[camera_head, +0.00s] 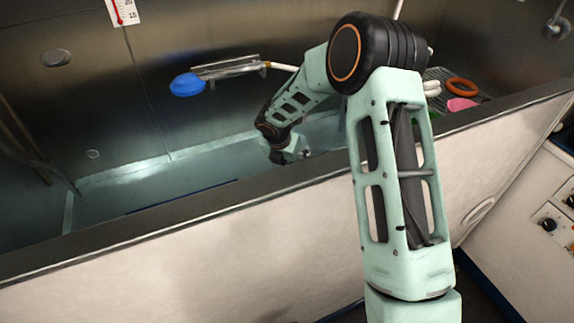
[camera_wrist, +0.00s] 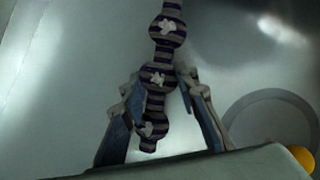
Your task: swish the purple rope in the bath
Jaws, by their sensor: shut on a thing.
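The purple rope (camera_wrist: 157,75) shows in the wrist view as a striped purple and grey length with thick knots bearing pale marks. My gripper (camera_wrist: 157,90) is shut on it, with a finger on each side of the lower knots. The rope runs up out of the top of the wrist view. In the head view my arm reaches over the front wall into the bath (camera_head: 150,190). The gripper's fingers and the rope are hidden there behind the wall and my arm.
The bath's front rim (camera_head: 200,216) runs across under my arm. A blue brush-like thing (camera_head: 187,84) lies by a rack (camera_head: 225,68) on the back wall. An orange ring (camera_head: 462,85) and a pink thing (camera_head: 461,104) lie at the right end. A yellow ball (camera_wrist: 301,158) shows at the wrist view's lower right.

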